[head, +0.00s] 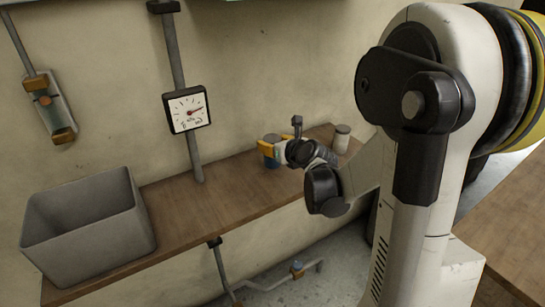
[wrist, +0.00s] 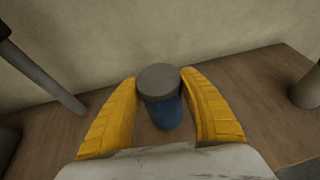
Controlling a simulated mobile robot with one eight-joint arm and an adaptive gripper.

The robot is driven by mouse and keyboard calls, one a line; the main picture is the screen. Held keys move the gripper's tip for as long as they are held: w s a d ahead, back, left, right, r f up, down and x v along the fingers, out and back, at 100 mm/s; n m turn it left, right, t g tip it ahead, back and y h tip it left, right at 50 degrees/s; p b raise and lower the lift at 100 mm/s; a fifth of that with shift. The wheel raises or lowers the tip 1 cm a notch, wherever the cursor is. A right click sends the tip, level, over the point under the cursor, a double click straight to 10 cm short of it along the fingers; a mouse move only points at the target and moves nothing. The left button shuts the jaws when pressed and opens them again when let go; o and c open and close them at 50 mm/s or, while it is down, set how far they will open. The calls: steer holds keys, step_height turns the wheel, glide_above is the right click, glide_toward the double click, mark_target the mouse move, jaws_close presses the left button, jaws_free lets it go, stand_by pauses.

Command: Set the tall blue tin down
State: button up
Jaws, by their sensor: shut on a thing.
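The tall blue tin (wrist: 163,112) has a grey lid and stands upright between the yellow fingers of my gripper (wrist: 161,98) in the wrist view. My gripper is shut on it. In the head view the tin (head: 272,155) shows partly behind the gripper (head: 271,150), over the wooden shelf (head: 215,203) along the wall. I cannot tell whether the tin's base touches the shelf.
A grey open bin (head: 95,230) stands at the shelf's left end. A light grey can (head: 341,139) stands right of the gripper. A pipe with a gauge (head: 186,109) rises along the wall. The shelf between bin and gripper is mostly clear.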

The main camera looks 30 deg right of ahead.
mark_target(270, 162)
step_height(270, 162, down, 4)
steer(key=shift+f+b, duration=0.1)
steer(key=shift+b, duration=0.85)
steer(key=shift+r, duration=0.2)
steer(key=shift+f, duration=0.1)
steer(key=o, duration=1.4)
